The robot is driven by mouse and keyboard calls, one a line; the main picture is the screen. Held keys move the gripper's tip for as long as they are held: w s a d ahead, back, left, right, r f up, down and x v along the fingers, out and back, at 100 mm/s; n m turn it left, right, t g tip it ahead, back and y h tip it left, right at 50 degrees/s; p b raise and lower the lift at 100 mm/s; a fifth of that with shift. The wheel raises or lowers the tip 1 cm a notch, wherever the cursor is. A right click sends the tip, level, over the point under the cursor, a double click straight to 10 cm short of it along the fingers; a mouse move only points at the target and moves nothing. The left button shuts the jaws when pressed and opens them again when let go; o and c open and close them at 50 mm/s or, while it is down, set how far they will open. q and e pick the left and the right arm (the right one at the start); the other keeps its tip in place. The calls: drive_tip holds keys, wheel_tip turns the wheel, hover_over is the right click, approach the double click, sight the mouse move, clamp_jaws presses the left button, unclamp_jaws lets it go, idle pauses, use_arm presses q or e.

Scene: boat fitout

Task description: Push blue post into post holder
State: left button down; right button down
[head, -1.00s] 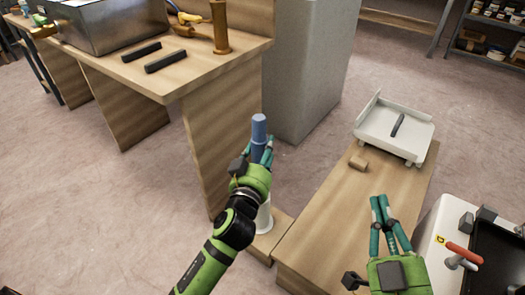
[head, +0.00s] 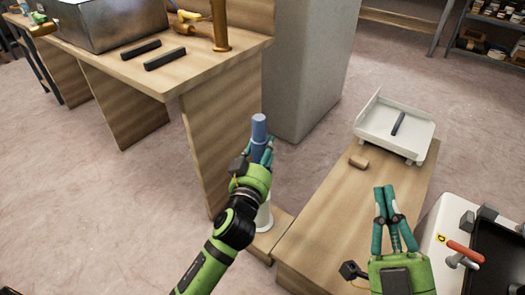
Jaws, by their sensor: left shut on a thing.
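The blue post (head: 259,130) stands upright in the head view, its top showing above my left gripper (head: 266,152). My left gripper is shut on the post, and its hand hides the post's lower part. A white holder (head: 265,218) shows below and behind my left wrist, on a low wooden ledge. Whether the post's lower end is inside the holder is hidden. My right gripper (head: 385,190) is over the low wooden bench at the right, its fingertips together and empty.
A tall wooden panel and workbench (head: 175,80) stand close left of the post, with a grey cabinet (head: 308,70) behind. The low bench (head: 325,205) carries a small wooden block (head: 358,162) and a white tray (head: 415,140). A white unit with a red-handled tool (head: 465,254) is at right.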

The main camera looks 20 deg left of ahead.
use_arm(q)
drive_tip(key=shift+f+b, duration=0.3)
drive_tip(key=shift+b, duration=0.05)
drive_tip(key=shift+f+b, duration=0.3)
drive_tip(key=shift+f, duration=0.05)
use_arm(e)
drive_tip(key=s+r+n+t+y, duration=0.1)
drive_tip(key=s+r+t+y, duration=0.2)
drive_tip(key=s+r+y, duration=0.1)
drive_tip(key=shift+s+a+r+n, duration=0.25)
drive_tip(key=shift+s+r+n, duration=0.15)
drive_tip(key=shift+s+r, duration=0.3)
drive_tip(key=shift+r, duration=0.15)
idle(0.4)
use_arm(q)
drive_tip(key=shift+c, duration=1.9)
unclamp_jaws()
drive_tip(key=s, duration=1.2)
drive_tip(key=shift+d, duration=0.3)
